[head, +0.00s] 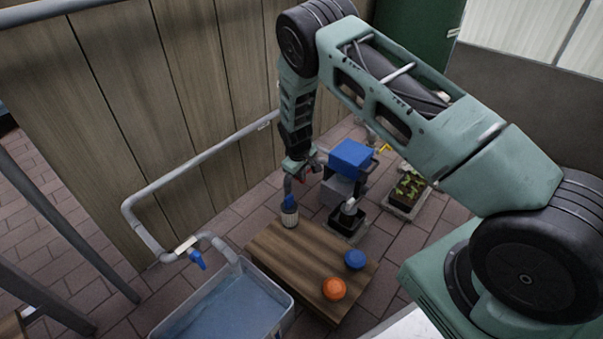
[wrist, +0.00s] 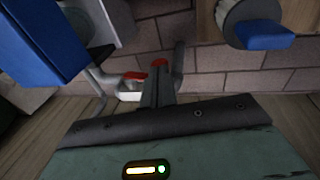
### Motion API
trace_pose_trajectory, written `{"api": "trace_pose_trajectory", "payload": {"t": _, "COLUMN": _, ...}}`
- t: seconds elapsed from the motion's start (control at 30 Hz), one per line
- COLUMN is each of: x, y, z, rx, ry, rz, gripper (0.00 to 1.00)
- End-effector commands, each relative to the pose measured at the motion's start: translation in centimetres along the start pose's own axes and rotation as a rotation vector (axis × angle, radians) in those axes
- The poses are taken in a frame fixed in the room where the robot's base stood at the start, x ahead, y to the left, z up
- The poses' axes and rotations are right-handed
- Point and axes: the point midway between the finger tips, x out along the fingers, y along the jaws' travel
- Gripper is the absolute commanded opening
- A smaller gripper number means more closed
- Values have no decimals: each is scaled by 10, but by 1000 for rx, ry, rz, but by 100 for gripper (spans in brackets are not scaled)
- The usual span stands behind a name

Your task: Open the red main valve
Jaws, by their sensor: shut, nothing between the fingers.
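The red valve handle (wrist: 135,75) shows in the wrist view just left of my fingers, with a white part below it. Another red piece (wrist: 160,62) shows at the finger ends; I cannot tell whether it belongs to the same valve or touches the fingers. My gripper (wrist: 157,80) is shut and empty, its dark fingers close beside the red handle and hiding part of the pipework. In the head view my gripper (head: 303,168) hangs low near the wooden wall, left of the blue box, with only a speck of red beside it.
The blue box (head: 350,157) stands close to the right of my gripper. A pale pot with a blue top (head: 289,215) stands in front. A wooden platform (head: 285,255) carries an orange ball (head: 334,289) and a blue ball (head: 355,260). A blue-handled tap (head: 197,259) hangs over a water tub (head: 290,305).

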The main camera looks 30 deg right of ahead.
Motion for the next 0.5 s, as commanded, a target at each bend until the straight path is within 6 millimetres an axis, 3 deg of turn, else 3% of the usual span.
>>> {"api": "trace_pose_trajectory", "payload": {"t": 0.5, "x": 12, "y": -14, "z": 2, "rx": -8, "ry": -3, "rz": 95, "gripper": 0}}
